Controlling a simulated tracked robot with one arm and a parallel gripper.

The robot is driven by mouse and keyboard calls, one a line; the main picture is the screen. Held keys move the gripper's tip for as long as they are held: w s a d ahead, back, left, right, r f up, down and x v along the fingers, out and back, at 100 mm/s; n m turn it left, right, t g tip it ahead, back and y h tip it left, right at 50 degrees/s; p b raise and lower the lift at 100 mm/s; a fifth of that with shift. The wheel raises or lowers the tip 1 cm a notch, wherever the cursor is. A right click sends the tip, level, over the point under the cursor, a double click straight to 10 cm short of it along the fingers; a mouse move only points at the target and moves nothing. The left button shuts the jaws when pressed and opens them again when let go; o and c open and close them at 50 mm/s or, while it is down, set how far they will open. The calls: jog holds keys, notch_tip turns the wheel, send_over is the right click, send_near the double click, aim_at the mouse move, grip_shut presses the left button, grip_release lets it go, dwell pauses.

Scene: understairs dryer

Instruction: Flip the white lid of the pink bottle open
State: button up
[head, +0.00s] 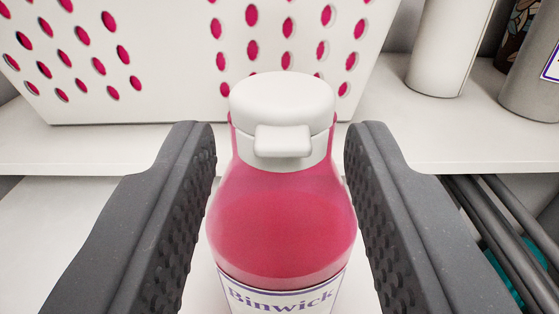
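The pink bottle (281,225) stands upright in the middle of the head view, with a label reading "Binwick" low on its front. Its white lid (282,98) is shut, and a small tab juts from its front toward me. My gripper (280,150) is open, with one dark ridged finger on each side of the bottle. The fingertips are level with the lid's lower part and the bottle's shoulder. A narrow gap shows beside the lid on each side. The bottle's base is out of view.
A white basket (160,62) with oval holes, pink inside, stands behind the bottle on a white shelf (75,148). A white cylinder (448,50) and a grey container (530,85) stand at the back right. Grey bars (500,225) lie below the shelf at right.

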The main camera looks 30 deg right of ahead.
grip_shut()
jog(key=shift+r+p, duration=0.25)
jog(key=shift+p, duration=0.85)
